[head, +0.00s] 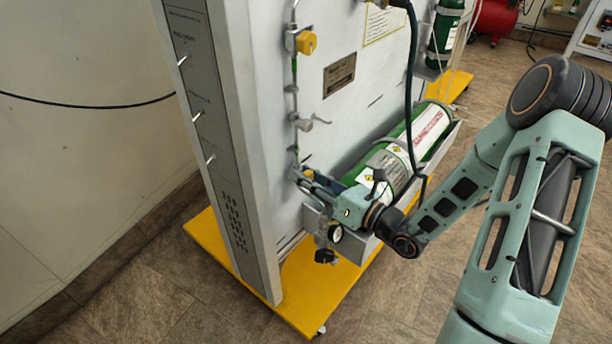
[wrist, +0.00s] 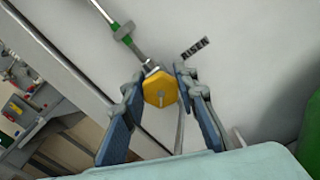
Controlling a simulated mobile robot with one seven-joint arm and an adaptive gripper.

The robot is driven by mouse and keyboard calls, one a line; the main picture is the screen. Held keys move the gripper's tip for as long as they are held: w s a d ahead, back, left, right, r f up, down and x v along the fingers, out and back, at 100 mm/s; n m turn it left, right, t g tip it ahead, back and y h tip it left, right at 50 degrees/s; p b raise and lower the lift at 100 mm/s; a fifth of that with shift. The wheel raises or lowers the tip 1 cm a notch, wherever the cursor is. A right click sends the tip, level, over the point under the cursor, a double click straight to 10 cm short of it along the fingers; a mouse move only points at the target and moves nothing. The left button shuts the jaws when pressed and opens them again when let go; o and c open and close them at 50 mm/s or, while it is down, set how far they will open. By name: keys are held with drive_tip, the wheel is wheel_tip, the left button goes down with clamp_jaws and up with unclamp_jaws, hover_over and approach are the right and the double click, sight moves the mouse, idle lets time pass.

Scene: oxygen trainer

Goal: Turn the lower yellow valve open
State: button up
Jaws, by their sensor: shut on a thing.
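The lower yellow valve (head: 308,173) is on the panel's pipe line, and only a small part of it shows in the head view. In the wrist view its hexagonal yellow knob (wrist: 160,90) sits between my two fingertips. My gripper (head: 303,180) reaches the valve from the right, and its blue-padded fingers (wrist: 157,84) are shut on the knob, one on each side. The upper yellow valve (head: 306,42) is higher on the same line, clear of my gripper.
A green cylinder (head: 428,125) lies right behind my wrist. A grey tap (head: 310,122) sticks out above the lower valve. A dark hose (head: 411,80) hangs close to my forearm. A black knob (head: 325,256) and gauge (head: 335,233) are below. The yellow base (head: 318,297) extends along the floor.

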drive_tip(key=shift+n, duration=0.3)
drive_tip(key=shift+c, duration=0.3)
drive_tip(key=n, duration=0.3)
drive_tip(key=shift+b, duration=0.3)
drive_tip(key=shift+s+n+b, duration=0.1)
drive_tip(key=shift+n+b, duration=0.45)
drive_tip(key=shift+n, duration=1.35)
drive_tip(key=o, duration=1.2)
drive_tip(key=shift+c, duration=0.2)
drive_tip(key=v, duration=1.2)
